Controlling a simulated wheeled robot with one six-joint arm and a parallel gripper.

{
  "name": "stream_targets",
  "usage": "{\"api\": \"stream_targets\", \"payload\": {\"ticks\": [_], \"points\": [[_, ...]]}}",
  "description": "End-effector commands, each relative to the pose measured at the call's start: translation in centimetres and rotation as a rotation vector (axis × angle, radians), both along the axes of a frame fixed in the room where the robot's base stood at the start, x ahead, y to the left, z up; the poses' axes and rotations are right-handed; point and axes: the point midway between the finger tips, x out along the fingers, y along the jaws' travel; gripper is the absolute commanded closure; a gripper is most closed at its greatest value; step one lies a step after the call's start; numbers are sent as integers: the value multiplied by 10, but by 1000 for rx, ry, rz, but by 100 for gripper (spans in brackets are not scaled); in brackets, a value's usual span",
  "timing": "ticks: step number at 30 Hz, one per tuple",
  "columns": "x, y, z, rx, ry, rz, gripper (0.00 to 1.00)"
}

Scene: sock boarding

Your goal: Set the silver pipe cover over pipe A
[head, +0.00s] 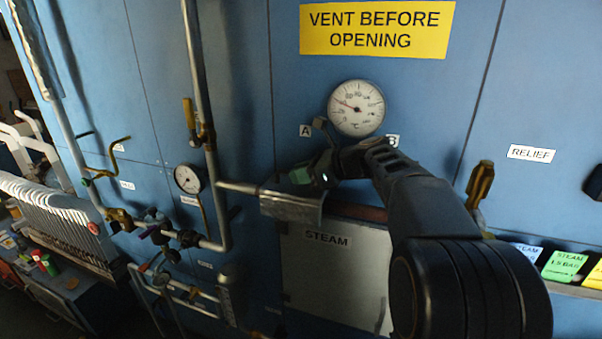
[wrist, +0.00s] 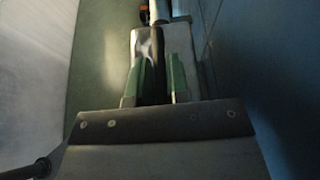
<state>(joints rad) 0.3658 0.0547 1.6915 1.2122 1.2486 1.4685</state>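The silver pipe cover (head: 292,208) is a bent metal sheet in the middle of the head view. My gripper (head: 318,176) is above it, with green fingers at its top. In the wrist view the green fingers (wrist: 155,75) are close together around a dark part on top of the cover (wrist: 143,42). A grey horizontal pipe (head: 238,187) runs into the cover's left end, and a reddish pipe (head: 362,212) shows at its right. The label A (head: 305,130) is above on the panel. I cannot tell whether the cover touches the pipe or which pipe is A.
A round gauge (head: 356,107) and label B (head: 393,141) are just above my gripper. A vertical pipe (head: 200,90) stands at the left. A STEAM panel (head: 335,265) is below. A brass valve (head: 480,183) is at the right.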

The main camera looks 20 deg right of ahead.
Motion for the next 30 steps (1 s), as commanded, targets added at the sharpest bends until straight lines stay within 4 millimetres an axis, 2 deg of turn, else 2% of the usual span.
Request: {"api": "stream_targets", "payload": {"ticks": [1, 8, 17, 23, 30], "points": [[0, 0, 1, 0, 0, 0, 79], [0, 0, 1, 0, 0, 0, 58], [-2, -3, 1, 0, 1, -1, 58], [-18, -25, 11, -2, -1, -5, 58], [-46, -62, 31, -1, -2, -5, 58]]}}
